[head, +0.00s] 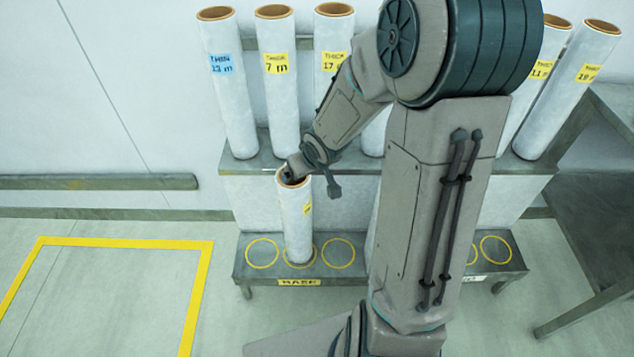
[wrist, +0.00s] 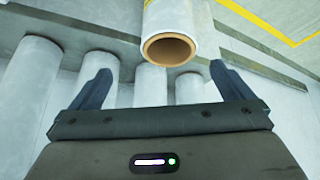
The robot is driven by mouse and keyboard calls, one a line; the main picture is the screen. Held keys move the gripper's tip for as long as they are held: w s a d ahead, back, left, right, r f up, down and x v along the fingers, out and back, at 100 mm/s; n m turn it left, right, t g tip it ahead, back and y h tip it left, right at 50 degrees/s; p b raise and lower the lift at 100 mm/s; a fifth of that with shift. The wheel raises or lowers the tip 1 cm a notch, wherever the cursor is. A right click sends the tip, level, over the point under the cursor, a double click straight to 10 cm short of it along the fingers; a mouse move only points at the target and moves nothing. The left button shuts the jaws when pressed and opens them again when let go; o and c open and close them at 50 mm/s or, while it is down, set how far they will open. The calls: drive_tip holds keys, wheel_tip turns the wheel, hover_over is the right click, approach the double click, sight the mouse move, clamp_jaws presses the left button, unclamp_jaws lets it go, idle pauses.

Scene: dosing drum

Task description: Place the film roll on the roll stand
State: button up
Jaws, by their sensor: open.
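A white film roll (head: 297,225) with a brown core and a yellow label stands upright on the low roll stand (head: 338,253), at the second yellow ring from the left. My gripper (head: 311,184) is at the top of this roll, its dark fingers open on either side of the upper end in the head view. In the wrist view the roll's brown-rimmed end (wrist: 168,50) lies ahead of and between the spread fingertips of my gripper (wrist: 161,68), with gaps on both sides. The roll's base is partly ringed by the yellow circle.
Several labelled rolls, such as the blue-labelled one (head: 228,90), stand on the upper shelf (head: 255,163) behind. My arm hides the middle of shelf and stand. A dark table (head: 605,160) stands at right. The yellow-marked floor (head: 110,290) at left is clear.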

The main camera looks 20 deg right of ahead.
drive_tip(key=s+a+r+m+g, duration=0.1)
drive_tip(key=s+r+g, duration=0.1)
drive_tip(key=s+r, duration=0.4)
drive_tip(key=s+a+r+m+g, duration=0.1)
drive_tip(key=s+r, duration=0.6)
drive_tip(key=s, duration=0.7)
drive_tip(key=shift+s+g, duration=0.15)
drive_tip(key=shift+g, duration=0.25)
